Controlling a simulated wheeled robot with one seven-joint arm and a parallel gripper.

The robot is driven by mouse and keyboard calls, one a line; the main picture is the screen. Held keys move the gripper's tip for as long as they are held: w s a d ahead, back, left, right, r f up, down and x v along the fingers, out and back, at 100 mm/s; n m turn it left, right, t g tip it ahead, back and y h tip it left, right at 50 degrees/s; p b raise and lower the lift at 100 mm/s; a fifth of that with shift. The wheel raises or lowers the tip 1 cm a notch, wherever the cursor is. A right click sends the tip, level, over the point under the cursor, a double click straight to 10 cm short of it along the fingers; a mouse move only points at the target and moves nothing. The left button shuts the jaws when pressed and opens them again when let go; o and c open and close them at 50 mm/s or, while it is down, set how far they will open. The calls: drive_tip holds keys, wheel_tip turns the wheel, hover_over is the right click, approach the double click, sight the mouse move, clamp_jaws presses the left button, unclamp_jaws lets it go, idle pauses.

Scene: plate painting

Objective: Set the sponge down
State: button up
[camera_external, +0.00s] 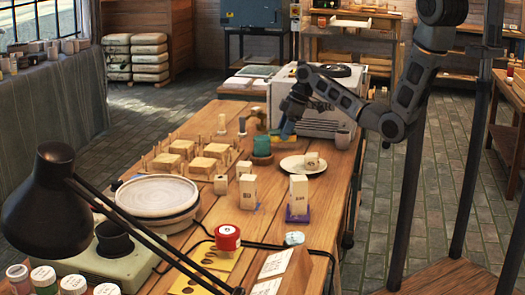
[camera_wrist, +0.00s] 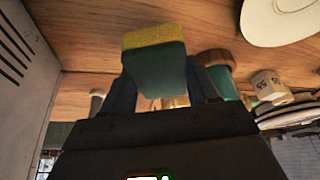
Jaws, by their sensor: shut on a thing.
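My gripper (camera_wrist: 163,82) is shut on the sponge (camera_wrist: 155,62), a block with a green body and a yellow layer, held between the dark fingers in the wrist view. In the external view my gripper (camera_external: 284,127) is low over the far part of the wooden table (camera_external: 330,190), in front of the white machine. The sponge is small and mostly hidden there. I cannot tell whether it touches the table.
A green cylinder with a wooden part (camera_external: 262,147) stands close to the gripper. A white plate (camera_external: 292,168) bearing a small block lies nearer the camera. Wooden pegged stands (camera_external: 203,165) are at left.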

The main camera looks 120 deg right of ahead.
drive_tip(key=shift+f, duration=1.95)
drive_tip(key=shift+f, duration=0.1)
drive_tip(key=o, duration=1)
drive_tip(key=v, duration=1.2)
